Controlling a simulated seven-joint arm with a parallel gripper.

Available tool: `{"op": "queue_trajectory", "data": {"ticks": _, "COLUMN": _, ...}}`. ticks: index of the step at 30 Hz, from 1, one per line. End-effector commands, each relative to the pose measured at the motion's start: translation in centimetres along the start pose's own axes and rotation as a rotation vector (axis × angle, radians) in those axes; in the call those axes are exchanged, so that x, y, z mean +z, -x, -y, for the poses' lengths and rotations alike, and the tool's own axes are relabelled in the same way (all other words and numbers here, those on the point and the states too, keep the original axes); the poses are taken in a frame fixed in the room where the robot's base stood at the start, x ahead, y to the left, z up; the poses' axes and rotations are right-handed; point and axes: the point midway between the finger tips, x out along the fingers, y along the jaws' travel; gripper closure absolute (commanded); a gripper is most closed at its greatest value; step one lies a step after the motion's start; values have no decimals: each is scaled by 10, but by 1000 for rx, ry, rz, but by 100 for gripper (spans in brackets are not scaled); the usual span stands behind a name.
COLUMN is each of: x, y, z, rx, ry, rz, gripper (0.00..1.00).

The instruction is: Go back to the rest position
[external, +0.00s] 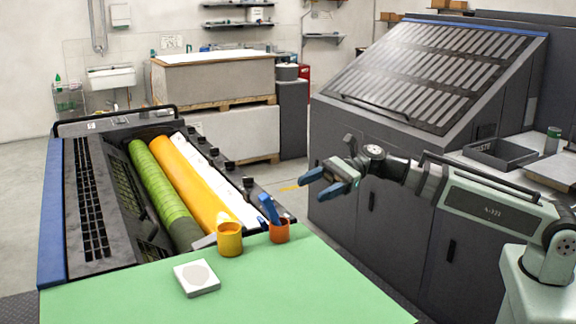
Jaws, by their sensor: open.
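My gripper (314,188) hangs in the air to the right of the ink unit (75,215), in front of the dark slanted cabinet. A yellow cup (230,241) and an orange cup (279,232) stand at the far edge of the green mat (260,285), to the lower left of my gripper. A blue handled tool (268,207) leans in or against the orange cup; I cannot tell which.
A green roller (160,190) and a yellow roller (190,178) lie in the unit. A white square pad (197,277) lies on the mat. The dark cabinet (400,120) rises behind my arm. A grey tray (499,154) is at right. The mat's right part is clear.

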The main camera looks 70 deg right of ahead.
Motion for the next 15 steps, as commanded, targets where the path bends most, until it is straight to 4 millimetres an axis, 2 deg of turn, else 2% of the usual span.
{"op": "queue_trajectory", "data": {"ticks": 5, "x": -10, "y": 0, "z": -4, "rx": 26, "ry": 344, "rz": -45, "gripper": 37}}
{"op": "queue_trajectory", "data": {"ticks": 15, "x": -66, "y": 13, "z": -7, "rx": 203, "ry": 1082, "rz": -292, "gripper": 37}}
